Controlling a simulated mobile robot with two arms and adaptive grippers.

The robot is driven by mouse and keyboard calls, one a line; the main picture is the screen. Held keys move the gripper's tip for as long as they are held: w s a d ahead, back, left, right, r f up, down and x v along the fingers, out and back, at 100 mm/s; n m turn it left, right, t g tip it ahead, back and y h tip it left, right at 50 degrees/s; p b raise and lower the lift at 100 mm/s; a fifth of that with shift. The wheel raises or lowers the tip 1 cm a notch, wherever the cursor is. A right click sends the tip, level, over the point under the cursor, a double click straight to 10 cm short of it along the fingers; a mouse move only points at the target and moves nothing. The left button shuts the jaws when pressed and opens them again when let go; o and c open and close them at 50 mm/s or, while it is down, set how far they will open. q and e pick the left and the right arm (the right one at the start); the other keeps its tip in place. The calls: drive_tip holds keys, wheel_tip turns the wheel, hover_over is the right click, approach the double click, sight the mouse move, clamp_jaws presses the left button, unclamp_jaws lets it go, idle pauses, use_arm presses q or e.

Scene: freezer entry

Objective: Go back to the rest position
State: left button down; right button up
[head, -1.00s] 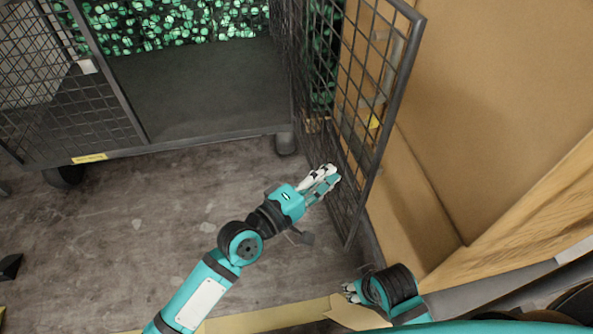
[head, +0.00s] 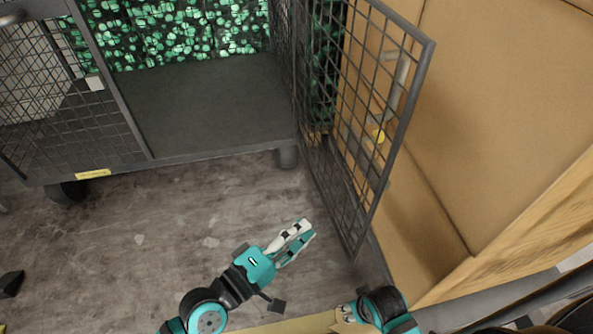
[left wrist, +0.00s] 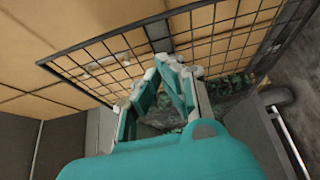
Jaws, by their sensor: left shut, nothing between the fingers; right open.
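My left gripper (head: 304,231) is teal and white and hangs over the bare floor, below and left of the open mesh door. Its fingers are together with nothing between them; the left wrist view shows the fingertips (left wrist: 168,62) close together in front of the mesh. It looks apart from the door in the head view. My right gripper (head: 343,313) is at the bottom of the head view, close to my body. It is small there, and its fingers look spread and empty.
A dark wire-mesh cage cart (head: 205,105) stands at the back, its mesh door (head: 385,130) swung open toward me. The concrete floor (head: 150,240) at left is mostly clear.

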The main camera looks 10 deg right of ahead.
use_arm(q)
drive_tip(key=s+a+f+m+g+y, duration=0.2)
drive_tip(key=a+f+m+y, duration=0.3)
drive_tip(key=a+f, duration=0.55)
drive_tip(key=s+a+f+m+g+y, duration=0.1)
drive_tip(key=a+f+m+g+y, duration=0.1)
drive_tip(key=a+f+y, duration=0.85)
drive_tip(key=s+a+f+m+g+p, duration=0.1)
drive_tip(key=s+a+f+g, duration=0.2)
drive_tip(key=s+a+f, duration=0.4)
drive_tip(key=s+a+f+p, duration=0.1)
drive_tip(key=s+f+p, duration=0.3)
drive_tip(key=s+p, duration=0.4)
drive_tip(key=s+a+f+g+p, duration=0.1)
drive_tip(key=s+f+p, duration=0.3)
drive_tip(key=s+p, duration=0.5)
drive_tip(key=shift+s+a+f+m+g, duration=0.2)
drive_tip(key=shift+s+a+m+g, duration=0.15)
drive_tip(key=shift+s, duration=0.85)
use_arm(e)
drive_tip(key=s+d+f+g, duration=0.1)
drive_tip(key=s+f, duration=0.3)
drive_tip(key=s, duration=0.6)
drive_tip(key=s+d+f+g, duration=0.1)
drive_tip(key=s+f, duration=0.3)
drive_tip(key=s, duration=0.6)
drive_tip(key=shift+d, duration=0.5)
drive_tip(key=shift+f, duration=0.1)
